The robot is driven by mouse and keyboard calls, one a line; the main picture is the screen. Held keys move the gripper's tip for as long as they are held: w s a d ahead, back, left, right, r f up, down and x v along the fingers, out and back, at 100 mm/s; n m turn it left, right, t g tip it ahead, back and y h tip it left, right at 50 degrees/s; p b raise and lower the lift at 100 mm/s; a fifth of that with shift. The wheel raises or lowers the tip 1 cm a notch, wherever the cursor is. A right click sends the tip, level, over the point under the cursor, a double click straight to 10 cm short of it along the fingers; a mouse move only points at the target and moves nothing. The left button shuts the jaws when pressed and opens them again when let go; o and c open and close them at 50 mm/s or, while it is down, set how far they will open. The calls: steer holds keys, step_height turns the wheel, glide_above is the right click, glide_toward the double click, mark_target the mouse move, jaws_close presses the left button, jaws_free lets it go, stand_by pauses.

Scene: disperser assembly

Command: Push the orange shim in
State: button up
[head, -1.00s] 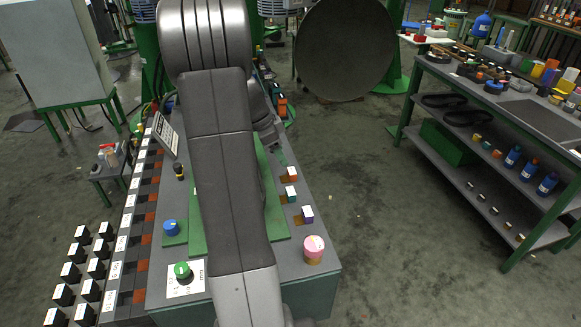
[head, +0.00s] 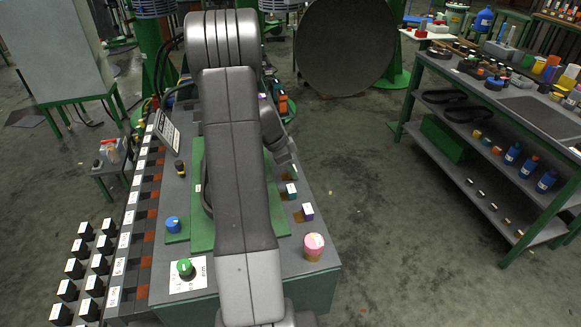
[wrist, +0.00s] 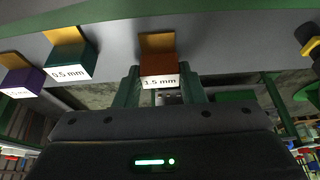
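The orange shim (wrist: 160,66) is a block with a white face labelled 1.5 mm, seen in the wrist view at the top middle, at a tan slot. My gripper (wrist: 161,79) has its two green fingers apart, one to each side of the shim; I cannot tell whether they touch it. In the head view my gripper (head: 290,168) is at the right edge of the machine top and hides the orange shim.
A teal shim (wrist: 70,60) labelled 0.5 mm and a purple shim (wrist: 20,82) sit to the left in the wrist view. A pink-topped knob (head: 314,246) stands at the machine's front right corner. A yellow-and-black part (wrist: 310,46) is at the right.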

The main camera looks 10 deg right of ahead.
jaws_close()
steer(key=shift+a+f+b, duration=0.2)
steer(key=shift+a+b, duration=0.6)
steer(key=shift+b, duration=0.1)
steer(key=shift+a+b, duration=0.55)
steer(key=shift+a, duration=0.05)
steer(key=shift+r, duration=0.2)
steer(key=o, duration=0.6)
jaws_free()
steer(key=shift+a, duration=0.15)
steer(key=shift+o, duration=0.2)
steer(key=shift+r, duration=0.1)
steer(key=b+v, duration=0.1)
steer(key=v, duration=1.2)
steer(key=shift+a+r+b, duration=0.2)
steer(key=shift+r+b, duration=0.05)
steer(key=shift+b, duration=0.05)
